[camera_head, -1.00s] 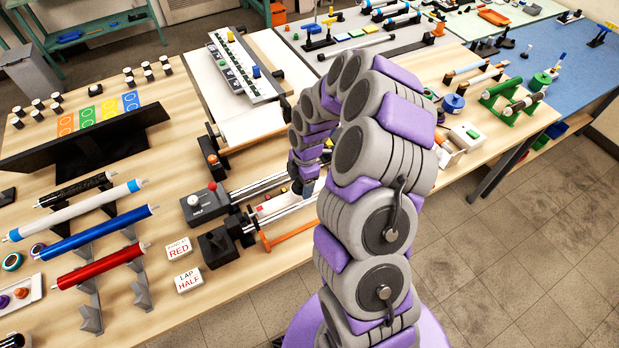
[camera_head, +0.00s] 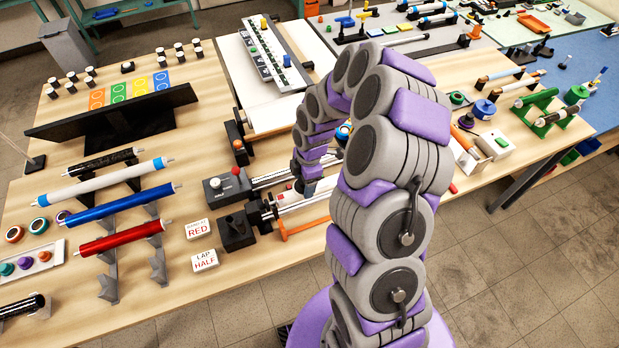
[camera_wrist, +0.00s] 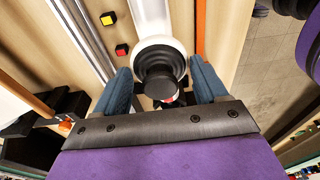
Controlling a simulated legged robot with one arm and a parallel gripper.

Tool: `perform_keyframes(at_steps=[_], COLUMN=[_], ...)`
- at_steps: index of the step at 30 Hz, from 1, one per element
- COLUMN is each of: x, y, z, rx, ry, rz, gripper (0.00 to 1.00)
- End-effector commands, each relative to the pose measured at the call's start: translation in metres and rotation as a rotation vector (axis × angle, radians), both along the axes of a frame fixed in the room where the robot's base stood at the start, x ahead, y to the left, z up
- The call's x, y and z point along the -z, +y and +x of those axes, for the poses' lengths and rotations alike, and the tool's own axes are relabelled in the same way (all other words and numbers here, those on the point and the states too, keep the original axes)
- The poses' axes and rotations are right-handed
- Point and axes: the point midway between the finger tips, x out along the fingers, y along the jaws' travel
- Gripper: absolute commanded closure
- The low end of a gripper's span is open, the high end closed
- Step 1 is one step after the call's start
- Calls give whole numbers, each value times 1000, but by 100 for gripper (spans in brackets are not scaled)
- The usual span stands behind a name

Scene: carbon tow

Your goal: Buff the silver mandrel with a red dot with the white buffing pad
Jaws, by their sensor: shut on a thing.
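In the wrist view, my gripper (camera_wrist: 160,72) is shut on the black round handle (camera_wrist: 160,66) of the white buffing pad (camera_wrist: 140,47), with one blue finger on each side. The pad's pale rim shows around the handle. A silver mandrel (camera_wrist: 151,10) runs out from under the pad, which looks to be on or just over it; contact is hidden. In the head view, the silver mandrel (camera_head: 318,188) lies in a bench fixture, with my gripper (camera_head: 303,185) over its left part. Its red dot cannot be made out, and the pad is mostly hidden there.
A control box with a red knob (camera_head: 235,171) and a dark block (camera_head: 236,231) stand at the fixture's left. An orange bar (camera_head: 305,228) runs along its front. Cards (camera_head: 204,260) and racked blue (camera_head: 120,207) and red (camera_head: 122,236) rollers lie left.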

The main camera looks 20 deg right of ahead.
Motion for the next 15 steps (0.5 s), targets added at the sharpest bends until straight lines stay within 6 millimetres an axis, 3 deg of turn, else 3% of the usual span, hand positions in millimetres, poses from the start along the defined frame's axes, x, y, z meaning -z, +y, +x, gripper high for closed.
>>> perform_keyframes(at_steps=[7,15], x=[2,1], y=[23,35], z=[-2,-1], rx=[-2,-2], ry=[2,1], rz=[0,0], gripper=[56,56])
